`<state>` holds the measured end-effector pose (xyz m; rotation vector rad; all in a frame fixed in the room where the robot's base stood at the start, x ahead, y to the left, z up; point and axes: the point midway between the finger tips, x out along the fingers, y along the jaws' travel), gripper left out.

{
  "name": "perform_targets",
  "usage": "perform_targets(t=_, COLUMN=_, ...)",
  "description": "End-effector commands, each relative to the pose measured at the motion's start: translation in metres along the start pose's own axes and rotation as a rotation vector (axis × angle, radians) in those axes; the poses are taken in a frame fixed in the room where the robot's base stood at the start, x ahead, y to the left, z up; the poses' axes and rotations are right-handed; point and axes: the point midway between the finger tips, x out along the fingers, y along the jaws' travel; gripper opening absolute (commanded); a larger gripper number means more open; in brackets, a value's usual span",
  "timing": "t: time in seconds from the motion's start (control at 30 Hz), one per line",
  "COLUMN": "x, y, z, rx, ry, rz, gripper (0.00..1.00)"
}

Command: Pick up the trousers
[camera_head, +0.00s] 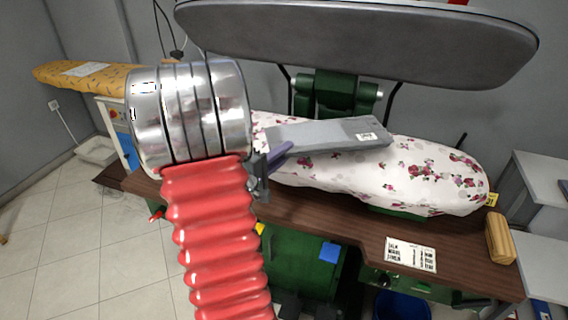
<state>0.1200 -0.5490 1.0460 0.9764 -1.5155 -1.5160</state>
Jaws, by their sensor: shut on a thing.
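The trousers (330,134) are a folded grey bundle with a small white label near the right end. They lie over the floral pressing board (420,175), slightly tilted; I cannot tell if they are lifted clear of it. My gripper (283,153) is at their left end, shut on them. Most of the gripper is hidden behind my chrome and red arm, which also covers the board's left end.
A large grey press head (360,42) hangs above the board. The brown table (340,222) holds a printed card (410,254) and a wooden block (499,238). White shelves (540,180) stand at right, a yellow ironing board (75,77) at back left. The left floor is mostly clear.

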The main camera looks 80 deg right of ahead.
Motion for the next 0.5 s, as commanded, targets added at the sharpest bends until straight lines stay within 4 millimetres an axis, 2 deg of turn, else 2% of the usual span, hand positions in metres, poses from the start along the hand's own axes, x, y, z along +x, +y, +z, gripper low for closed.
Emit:
perform_targets(t=0.03, x=0.0, y=0.01, z=0.0, rx=0.005, ry=0.0, rz=0.004, gripper=0.0)
perform_targets(t=0.2, x=0.0, y=0.03, z=0.0, rx=0.004, ry=0.0, rz=0.004, gripper=0.0)
perform_targets(t=0.5, x=0.0, y=0.045, z=0.0, rx=0.001, ry=0.0, rz=0.003, gripper=0.0)
